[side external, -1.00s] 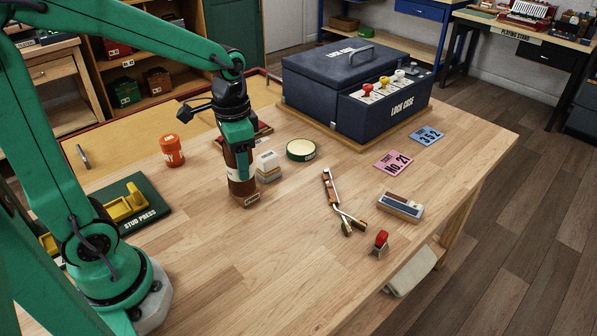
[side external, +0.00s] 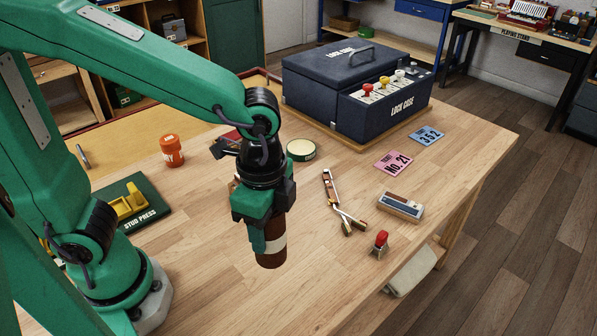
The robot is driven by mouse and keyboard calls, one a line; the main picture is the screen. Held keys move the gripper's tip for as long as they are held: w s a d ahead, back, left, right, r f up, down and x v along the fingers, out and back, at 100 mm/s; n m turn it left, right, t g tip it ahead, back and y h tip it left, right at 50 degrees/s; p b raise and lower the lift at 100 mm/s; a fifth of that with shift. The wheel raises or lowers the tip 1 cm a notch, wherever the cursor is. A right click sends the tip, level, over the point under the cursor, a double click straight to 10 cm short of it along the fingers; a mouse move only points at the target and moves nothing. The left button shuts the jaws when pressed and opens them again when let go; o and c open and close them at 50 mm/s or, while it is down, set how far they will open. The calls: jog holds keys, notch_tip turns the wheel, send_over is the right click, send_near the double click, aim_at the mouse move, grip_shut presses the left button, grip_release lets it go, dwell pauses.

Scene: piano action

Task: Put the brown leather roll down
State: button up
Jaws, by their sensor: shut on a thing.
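The brown leather roll (side external: 271,255) is upright in my gripper (side external: 264,232), with a pale band around its middle. My gripper points down and is shut on the roll's upper part, which the jaws partly hide. The roll is over the front middle of the wooden table (side external: 330,290). I cannot tell for sure whether its lower end touches the wood or hangs a little above it.
A jointed wood-and-metal piece (side external: 340,205) and a red-topped stamp (side external: 380,243) lie to the right. An orange jar (side external: 172,151) and the stud press (side external: 133,205) are left. The lock case (side external: 355,90) stands behind. The table's front middle is clear.

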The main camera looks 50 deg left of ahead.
jog(key=s+d+m, duration=0.3)
jog(key=s+d, duration=0.1)
jog(key=shift+s+d, duration=0.3)
jog(key=shift+s, duration=0.05)
jog(key=shift+w+a+f, duration=1.05)
jog(key=shift+w+f, duration=0.6)
jog(key=shift+f, duration=0.15)
jog(key=shift+w+a+f, duration=1.05)
jog(key=shift+w+f, duration=0.6)
jog(key=shift+f, duration=0.2)
jog(key=shift+w+a+f, duration=1.05)
jog(key=shift+w+f, duration=0.6)
jog(key=shift+f, duration=0.15)
jog(key=shift+f, duration=0.15)
jog(key=o, duration=1)
notch_tip(320, 180, up, 12)
jog(key=shift+r, duration=0.15)
